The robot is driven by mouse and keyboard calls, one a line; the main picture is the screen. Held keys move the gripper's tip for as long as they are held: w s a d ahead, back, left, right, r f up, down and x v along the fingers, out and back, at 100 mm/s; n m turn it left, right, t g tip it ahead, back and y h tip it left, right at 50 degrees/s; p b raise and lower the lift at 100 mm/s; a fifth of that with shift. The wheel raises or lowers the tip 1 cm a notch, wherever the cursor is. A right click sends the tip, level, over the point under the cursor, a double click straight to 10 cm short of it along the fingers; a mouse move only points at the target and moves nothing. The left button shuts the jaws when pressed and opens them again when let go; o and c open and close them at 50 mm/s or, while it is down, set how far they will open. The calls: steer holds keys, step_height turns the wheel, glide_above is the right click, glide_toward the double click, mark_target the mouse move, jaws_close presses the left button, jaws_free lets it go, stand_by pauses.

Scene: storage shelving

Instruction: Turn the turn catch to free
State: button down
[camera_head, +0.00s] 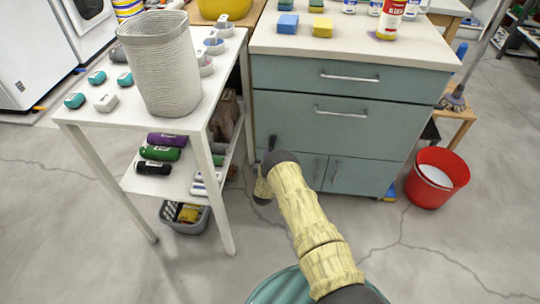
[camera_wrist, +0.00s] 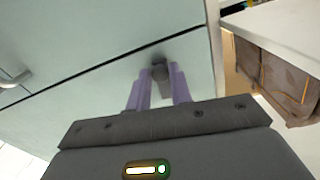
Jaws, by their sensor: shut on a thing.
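The turn catch (camera_wrist: 160,72) shows in the wrist view as a dark grey round knob with a lever part running back towards my gripper. It sits on the pale green cabinet front (camera_wrist: 110,90), near the seam and the cabinet's side edge. My gripper (camera_wrist: 158,76) has its two purple fingers on either side of the catch and is shut on it. In the head view a small dark upright piece, seemingly the catch (camera_head: 272,142), shows at the left of the cabinet's lower part. My arm hides the fingers there.
A white side table (camera_head: 85,118) with a tall woven basket (camera_head: 163,70) stands close on the left. A brown bag (camera_wrist: 280,75) is beside the cabinet edge. A red bucket (camera_head: 437,178) stands on the floor.

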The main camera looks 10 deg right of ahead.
steer(key=shift+a+n, duration=0.2)
steer(key=shift+n, duration=0.6)
steer(key=c, duration=1.3)
jaws_free()
steer(key=shift+d, duration=0.1)
steer(key=p+v, duration=0.5)
steer(key=v, duration=1.2)
steer(key=shift+s, duration=0.2)
steer(key=shift+w, duration=0.1)
